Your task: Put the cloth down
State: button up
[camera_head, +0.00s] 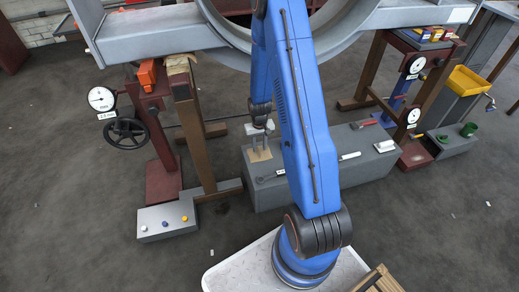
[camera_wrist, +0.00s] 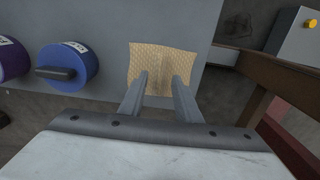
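The tan cloth (camera_head: 260,156) lies on the top of the grey bench (camera_head: 235,185), near its left end. In the wrist view the cloth (camera_wrist: 148,56) is spread out roughly square, with a faint ridge between my fingers. My gripper (camera_head: 259,138) points down over it. In the wrist view my gripper (camera_wrist: 160,80) has its two fingers apart, with cloth showing between them. The fingertips are at or just above the cloth; I cannot tell whether they touch it.
A blue round piece (camera_wrist: 68,68) with a dark handle and a purple one (camera_wrist: 12,58) are left of the cloth. A brown post (camera_wrist: 250,95) stands at the right. A handwheel (camera_head: 127,132) is farther left.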

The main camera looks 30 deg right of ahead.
notch_tip(320, 180, up, 10)
jog(key=r, duration=0.1)
notch_tip(320, 180, up, 13)
jog(key=t, duration=0.1)
send_over(259, 150)
jog(key=s+a, duration=0.3)
jog(key=a, duration=0.1)
jog(key=s+a+r+n+t, duration=0.1)
jog(key=s+a+r, duration=0.45)
jog(key=r, duration=0.45)
jog(key=s+a+r+t, duration=0.1)
jog(key=s+a+r, duration=0.1)
jog(key=s+r, duration=0.2)
jog(key=s+a+r+n+t, duration=0.1)
jog(key=s+r, duration=0.3)
jog(key=s, duration=0.6)
jog(key=s+a+r+n, duration=0.1)
jog(key=s+a+r, duration=0.2)
jog(key=s, duration=0.5)
jog(key=shift+r+t, duration=0.4)
jog(key=shift+r, duration=0.15)
jog(key=shift+a, duration=0.1)
